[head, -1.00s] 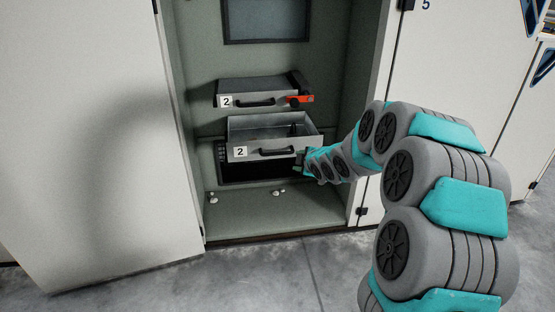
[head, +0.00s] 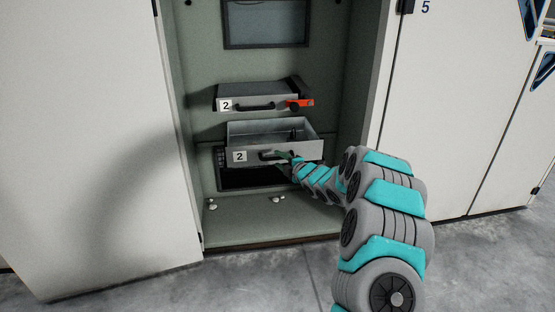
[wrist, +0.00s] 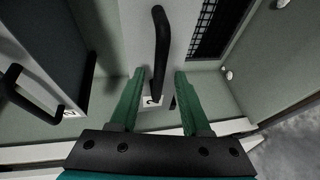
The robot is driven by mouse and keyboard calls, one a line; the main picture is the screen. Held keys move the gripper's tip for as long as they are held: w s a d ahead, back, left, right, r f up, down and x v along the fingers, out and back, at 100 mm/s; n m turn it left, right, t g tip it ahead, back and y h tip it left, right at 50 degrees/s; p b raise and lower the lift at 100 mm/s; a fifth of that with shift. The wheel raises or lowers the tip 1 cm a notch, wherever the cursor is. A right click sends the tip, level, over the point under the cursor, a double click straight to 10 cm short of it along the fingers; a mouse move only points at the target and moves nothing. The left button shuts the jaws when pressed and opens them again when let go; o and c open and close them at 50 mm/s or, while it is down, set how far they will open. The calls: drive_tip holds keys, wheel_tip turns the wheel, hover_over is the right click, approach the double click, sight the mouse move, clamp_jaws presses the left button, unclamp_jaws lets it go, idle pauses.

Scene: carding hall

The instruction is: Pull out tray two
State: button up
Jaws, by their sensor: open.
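Two grey trays, each with a white "2" label, sit one above the other in the open cabinet. The lower tray (head: 258,156) stands out from the cabinet with its open top showing. Its black handle (wrist: 160,45) lies lengthwise in the wrist view, its lower end reaching between my gripper's green fingers (wrist: 160,98). My gripper (head: 281,157) is open at this handle in the head view and hides part of it. The upper tray (head: 235,104) has its own black handle (head: 255,106), also seen at left in the wrist view (wrist: 30,95).
A red-orange part (head: 299,103) sits at the upper tray's right end. Small pale knobs (head: 276,199) lie on the cabinet floor. The open cabinet door (head: 95,150) is at left. A white panel marked 5 (head: 445,100) is at right. Grey floor is clear in front.

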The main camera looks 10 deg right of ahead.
drive_tip(key=shift+x, duration=1.05)
drive_tip(key=shift+c, duration=0.3)
clamp_jaws()
idle(0.4)
